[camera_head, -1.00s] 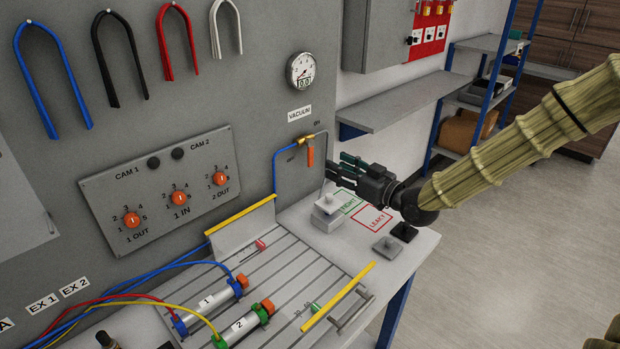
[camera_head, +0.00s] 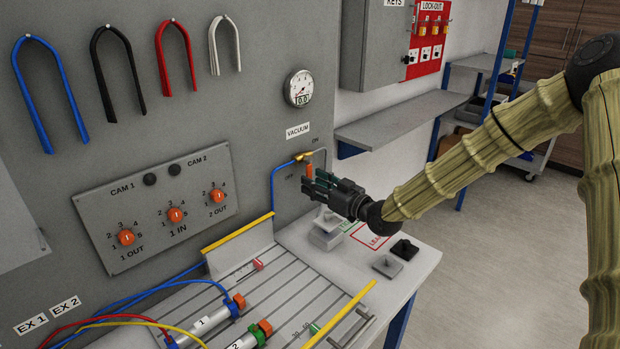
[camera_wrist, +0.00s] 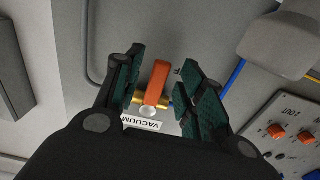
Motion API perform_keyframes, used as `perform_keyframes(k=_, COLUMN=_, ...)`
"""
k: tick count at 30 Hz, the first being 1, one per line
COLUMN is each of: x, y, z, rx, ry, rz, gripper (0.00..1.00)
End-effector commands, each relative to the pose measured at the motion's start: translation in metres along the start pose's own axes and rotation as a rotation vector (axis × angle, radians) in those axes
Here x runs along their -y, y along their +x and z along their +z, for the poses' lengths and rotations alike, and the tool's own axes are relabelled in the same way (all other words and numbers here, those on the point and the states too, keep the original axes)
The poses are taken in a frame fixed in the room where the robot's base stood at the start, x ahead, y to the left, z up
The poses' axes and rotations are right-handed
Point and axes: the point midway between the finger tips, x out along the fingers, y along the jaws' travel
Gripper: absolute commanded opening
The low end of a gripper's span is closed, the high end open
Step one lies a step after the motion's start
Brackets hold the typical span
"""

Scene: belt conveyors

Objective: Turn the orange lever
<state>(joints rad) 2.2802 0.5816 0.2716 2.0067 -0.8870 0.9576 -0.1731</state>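The orange lever (camera_head: 308,171) hangs downward from a brass valve (camera_head: 303,157) on the grey panel, below the VACUUM label (camera_head: 297,131). A blue hose joins the valve on its left. My gripper (camera_head: 313,184) is at the lever's lower end in the head view, where its fingers cover part of it. In the wrist view, the orange lever (camera_wrist: 157,83) shows between the two spread dark green fingers of my gripper (camera_wrist: 162,85). A gap shows on each side of the lever, so the gripper appears open and not clamped on it. Contact cannot be told.
A pressure gauge (camera_head: 299,88) is above the valve. A grey block (camera_head: 326,231) stands on the bench below my gripper. A knob plate (camera_head: 157,205) is to the left. A grey shelf (camera_head: 400,122) juts out at the right. Cylinders (camera_head: 205,325) lie on the slotted plate.

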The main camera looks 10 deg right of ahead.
Motion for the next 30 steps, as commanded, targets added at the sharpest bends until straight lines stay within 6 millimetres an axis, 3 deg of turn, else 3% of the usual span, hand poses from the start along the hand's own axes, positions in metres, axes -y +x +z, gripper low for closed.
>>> perform_keyframes(k=7, x=0.0, y=0.022, z=0.0, rx=0.001, ry=0.0, rz=-0.001, gripper=0.39)
perform_keyframes(k=17, x=0.0, y=0.025, z=0.0, rx=0.0, ry=0.0, rz=0.0, gripper=0.39)
perform_keyframes(k=20, x=0.0, y=0.025, z=0.0, rx=0.0, ry=0.0, rz=0.0, gripper=0.27)
perform_keyframes(k=24, x=0.0, y=0.025, z=0.0, rx=0.0, ry=0.0, rz=0.0, gripper=0.01)
perform_keyframes(k=30, x=0.0, y=0.025, z=0.0, rx=0.0, ry=0.0, rz=0.0, gripper=0.0)
